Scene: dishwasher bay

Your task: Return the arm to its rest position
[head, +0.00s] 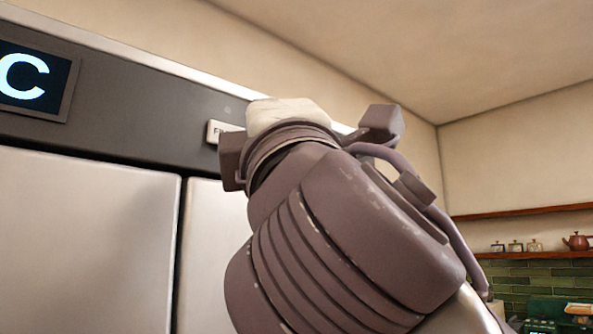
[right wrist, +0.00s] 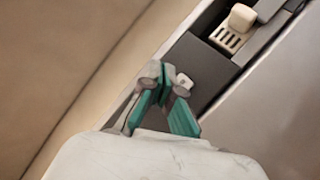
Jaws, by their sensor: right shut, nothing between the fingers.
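My right arm (head: 340,240) fills the middle of the head view, coming up from the lower right with its wrist raised in front of a tall metal unit. Its fingers are hidden in the head view. In the right wrist view my right gripper (right wrist: 163,75) has teal fingers that come together at the tips, with nothing between them. The fingertips appear over or in front of a dark grey panel (right wrist: 205,70); I cannot tell how far apart they are. My left gripper is in neither view.
The metal unit has pale doors (head: 85,240) and a dark upper band with a lit "C" display (head: 25,78). Shelves (head: 530,255) with jars and a teapot (head: 577,241) stand far right. Open air lies right of my arm.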

